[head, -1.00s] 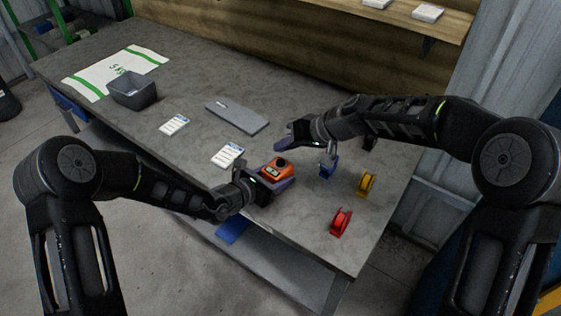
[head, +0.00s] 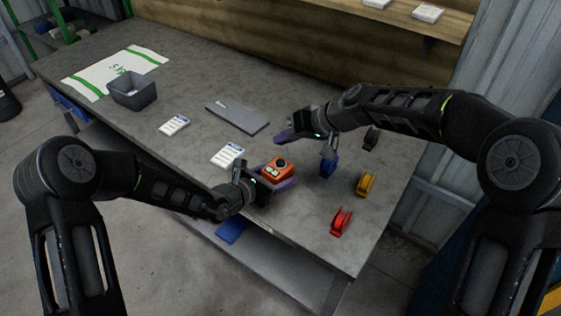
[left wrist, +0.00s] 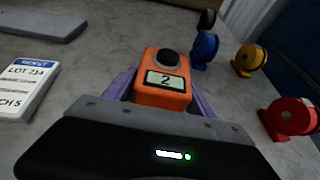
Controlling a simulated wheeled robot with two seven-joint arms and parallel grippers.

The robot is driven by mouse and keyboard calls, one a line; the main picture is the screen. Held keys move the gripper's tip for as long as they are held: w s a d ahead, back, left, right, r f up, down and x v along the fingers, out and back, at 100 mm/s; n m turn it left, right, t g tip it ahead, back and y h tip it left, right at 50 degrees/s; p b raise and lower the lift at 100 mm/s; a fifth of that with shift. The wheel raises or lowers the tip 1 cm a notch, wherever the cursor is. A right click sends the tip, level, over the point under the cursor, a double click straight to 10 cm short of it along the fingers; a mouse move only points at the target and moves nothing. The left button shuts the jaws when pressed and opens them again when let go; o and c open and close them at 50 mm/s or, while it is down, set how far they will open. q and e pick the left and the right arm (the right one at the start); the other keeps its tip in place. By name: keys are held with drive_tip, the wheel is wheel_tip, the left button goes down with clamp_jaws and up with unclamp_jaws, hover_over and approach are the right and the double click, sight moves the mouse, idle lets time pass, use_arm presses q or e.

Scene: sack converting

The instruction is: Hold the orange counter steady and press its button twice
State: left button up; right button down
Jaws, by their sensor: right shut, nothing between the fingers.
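The orange counter (head: 273,174) stands on the grey table near its front edge. Its dark round button (left wrist: 167,59) is on top, and its display (left wrist: 165,81) reads 2 in the left wrist view. My left gripper (head: 280,182) is shut on the counter, with a purple finger along each side of it. My right gripper (head: 283,139) is shut and empty, above the table beyond the counter and apart from the button.
Blue (head: 328,166), yellow (head: 367,184) and red (head: 341,221) tape dispensers stand right of the counter, with a black one behind. Lot cards (head: 228,156), a grey slab (head: 237,117), a grey bin (head: 131,103) and a white sack (head: 88,83) lie leftward.

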use_arm(q)
drive_tip(key=shift+o, duration=1.4)
drive_tip(key=v, duration=1.2)
